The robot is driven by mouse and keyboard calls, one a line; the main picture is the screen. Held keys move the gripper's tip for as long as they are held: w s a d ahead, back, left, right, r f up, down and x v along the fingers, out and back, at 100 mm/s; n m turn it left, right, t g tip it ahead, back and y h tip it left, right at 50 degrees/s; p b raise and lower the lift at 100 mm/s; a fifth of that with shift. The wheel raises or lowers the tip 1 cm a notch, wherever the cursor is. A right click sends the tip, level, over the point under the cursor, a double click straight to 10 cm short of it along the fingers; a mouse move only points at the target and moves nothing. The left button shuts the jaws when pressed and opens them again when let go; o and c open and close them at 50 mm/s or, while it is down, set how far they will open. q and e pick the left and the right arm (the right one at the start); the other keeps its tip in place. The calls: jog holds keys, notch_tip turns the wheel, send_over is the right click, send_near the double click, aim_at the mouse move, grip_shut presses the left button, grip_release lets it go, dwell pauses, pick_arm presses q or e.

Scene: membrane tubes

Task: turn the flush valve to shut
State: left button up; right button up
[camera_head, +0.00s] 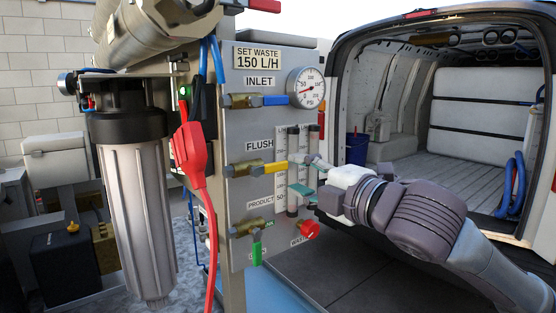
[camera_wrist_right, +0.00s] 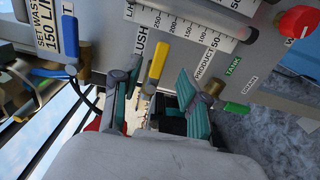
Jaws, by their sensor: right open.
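The flush valve has a brass body (camera_head: 246,169) and a yellow lever (camera_head: 276,167) under the FLUSH label on the grey panel. The lever points right, roughly level, in line with the body. In the right wrist view the yellow lever (camera_wrist_right: 158,60) appears between the two finger pads. My right gripper (camera_head: 301,174) is open just right of the lever, its teal-padded fingers one above the other. The right wrist view shows the fingers (camera_wrist_right: 155,88) spread with nothing clamped; whether either touches the lever I cannot tell. My left gripper is out of view.
The inlet valve's blue lever (camera_head: 276,100) and pressure gauge (camera_head: 306,88) are above. The product valve's green lever (camera_head: 257,250) and a red knob (camera_head: 309,229) are below. Flow tubes (camera_head: 293,170) stand behind my fingers. A red plug and cable (camera_head: 192,150) hang left.

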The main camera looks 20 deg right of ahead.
aim_at(280, 167)
jog(key=p+x, duration=0.1)
jog(key=x, duration=0.5)
jog(key=shift+w+a, duration=0.15)
jog(key=shift+w, duration=0.2)
grip_shut()
